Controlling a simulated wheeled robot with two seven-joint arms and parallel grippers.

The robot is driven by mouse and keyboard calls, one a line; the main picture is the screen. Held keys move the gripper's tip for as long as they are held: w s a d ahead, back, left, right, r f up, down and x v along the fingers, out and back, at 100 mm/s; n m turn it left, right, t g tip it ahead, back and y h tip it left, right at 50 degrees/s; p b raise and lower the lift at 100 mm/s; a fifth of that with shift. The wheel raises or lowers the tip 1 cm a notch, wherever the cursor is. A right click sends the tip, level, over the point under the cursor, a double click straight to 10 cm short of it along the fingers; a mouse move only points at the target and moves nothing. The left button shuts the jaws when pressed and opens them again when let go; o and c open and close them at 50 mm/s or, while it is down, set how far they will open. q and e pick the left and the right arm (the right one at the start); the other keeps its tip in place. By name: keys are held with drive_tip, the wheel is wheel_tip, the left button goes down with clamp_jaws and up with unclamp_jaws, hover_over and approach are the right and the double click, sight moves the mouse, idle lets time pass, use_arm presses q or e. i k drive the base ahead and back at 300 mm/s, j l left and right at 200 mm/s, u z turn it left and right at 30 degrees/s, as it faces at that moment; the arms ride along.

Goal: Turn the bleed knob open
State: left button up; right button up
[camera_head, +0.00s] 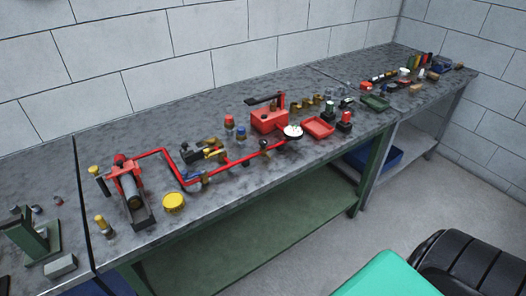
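A red pump assembly stands on the grey bench. Its red pipe (165,166) runs from a red-topped cylinder (131,188) on the left to a round white-faced gauge (292,131). Small fittings sit along the pipe: a blue-handled valve (192,177), a brass fitting (212,153) and a dark knob (264,143). A red box with a dark lever (267,118) stands behind the gauge. I cannot tell which small part is the bleed knob, or its position. Neither of my grippers is in view.
A yellow round cap (174,202) lies near the bench front edge. A red tray (318,126) and green tray (375,102) stand further right. A dark green block fixture (35,238) is at far left. Bare bench shows along the front. A black ribbed shape (475,268) is at bottom right.

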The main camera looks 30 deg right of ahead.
sight(263, 142)
drive_tip(key=l+z, duration=0.2)
drive_tip(key=l, duration=0.3)
drive_tip(key=i+l+z, duration=0.25)
drive_tip(key=l, duration=0.2)
drive_tip(key=l+z, duration=0.2)
drive_tip(key=l, duration=0.25)
